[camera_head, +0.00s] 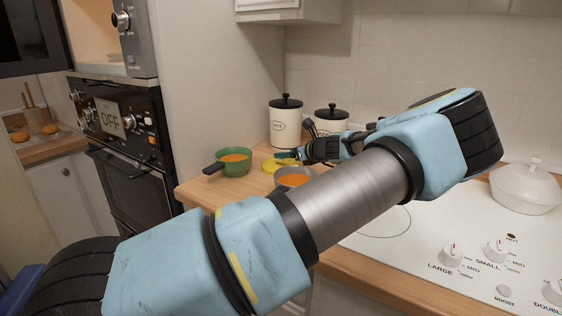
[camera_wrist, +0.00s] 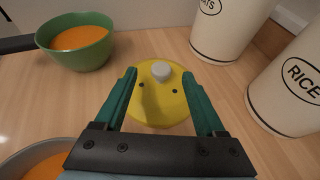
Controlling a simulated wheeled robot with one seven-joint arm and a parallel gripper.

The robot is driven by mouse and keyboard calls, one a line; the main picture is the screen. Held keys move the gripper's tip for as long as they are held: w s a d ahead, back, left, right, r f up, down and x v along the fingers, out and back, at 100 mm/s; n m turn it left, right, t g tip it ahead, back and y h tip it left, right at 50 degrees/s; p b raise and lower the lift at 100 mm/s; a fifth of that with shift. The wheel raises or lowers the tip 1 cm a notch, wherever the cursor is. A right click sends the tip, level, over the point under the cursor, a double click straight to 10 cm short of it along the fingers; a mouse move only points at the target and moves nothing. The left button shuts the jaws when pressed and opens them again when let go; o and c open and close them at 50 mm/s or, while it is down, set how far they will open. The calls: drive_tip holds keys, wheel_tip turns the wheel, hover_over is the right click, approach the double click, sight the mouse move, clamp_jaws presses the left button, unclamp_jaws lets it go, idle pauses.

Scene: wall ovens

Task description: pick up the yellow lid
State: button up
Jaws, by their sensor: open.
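The yellow lid (camera_wrist: 157,112) lies flat on the wooden counter. It is round, with a pale knob (camera_wrist: 161,75) on its far part and two small dark holes. In the wrist view my gripper (camera_wrist: 161,75) is open, with its green fingers on either side of the lid and nothing held between them. I cannot tell how high the fingertips are above the counter. In the head view the lid (camera_head: 272,165) is partly hidden behind my gripper (camera_head: 290,155).
A green pot of orange soup (camera_wrist: 78,40) stands left of the lid, and a grey pot of soup (camera_wrist: 40,160) stands nearer. White canisters (camera_wrist: 291,92) stand to the right and behind. In the head view a white hob (camera_head: 400,250) lies to the right, with a white lidded dish (camera_head: 525,188).

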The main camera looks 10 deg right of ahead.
sight(281, 160)
drive_tip(key=p+x, duration=0.2)
drive_tip(key=x, duration=0.1)
drive_tip(key=shift+w+a, duration=0.15)
drive_tip(key=shift+w, duration=0.25)
drive_tip(key=shift+w+a+f, duration=0.1)
drive_tip(key=shift+w+f, duration=0.2)
drive_tip(key=shift+f, duration=0.05)
clamp_jaws()
